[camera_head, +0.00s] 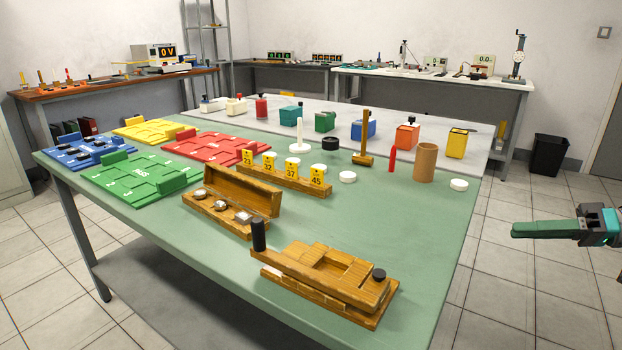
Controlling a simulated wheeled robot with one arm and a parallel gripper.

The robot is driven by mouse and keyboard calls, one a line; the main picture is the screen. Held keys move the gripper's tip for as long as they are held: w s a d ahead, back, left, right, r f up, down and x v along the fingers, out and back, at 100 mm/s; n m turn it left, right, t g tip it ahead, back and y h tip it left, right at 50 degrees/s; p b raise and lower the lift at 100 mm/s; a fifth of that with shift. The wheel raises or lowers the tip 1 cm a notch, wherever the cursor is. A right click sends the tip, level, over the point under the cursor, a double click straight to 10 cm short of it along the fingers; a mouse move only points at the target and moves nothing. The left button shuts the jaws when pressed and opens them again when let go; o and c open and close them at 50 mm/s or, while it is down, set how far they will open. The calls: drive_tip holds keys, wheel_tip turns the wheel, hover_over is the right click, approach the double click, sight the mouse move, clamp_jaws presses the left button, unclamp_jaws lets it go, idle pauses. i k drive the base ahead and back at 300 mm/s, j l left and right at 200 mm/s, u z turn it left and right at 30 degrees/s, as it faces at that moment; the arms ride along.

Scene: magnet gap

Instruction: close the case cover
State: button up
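A wooden case (228,222) stands near the middle of the green table, with several small shiny metal pieces in its wells. Its cover (243,188) is raised along the back edge, leaning back, so the inside is exposed. My gripper (514,231) is at the far right, over the floor beyond the table's right edge, well away from the case. Its green fingers point left and are seen from the side, overlapping, so I cannot tell whether they are apart. Nothing shows held at the tips.
A wooden device (325,280) with a black post (259,236) stands at the case's front right. A wooden rack (284,178) with yellow-labelled pieces stands behind the case. Coloured puzzle boards (135,184) lie to the left.

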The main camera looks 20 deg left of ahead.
sight(264, 200)
drive_tip(key=j, duration=0.75)
drive_tip(key=i+j, duration=0.15)
drive_tip(key=j, duration=1.35)
drive_tip(key=i, duration=0.05)
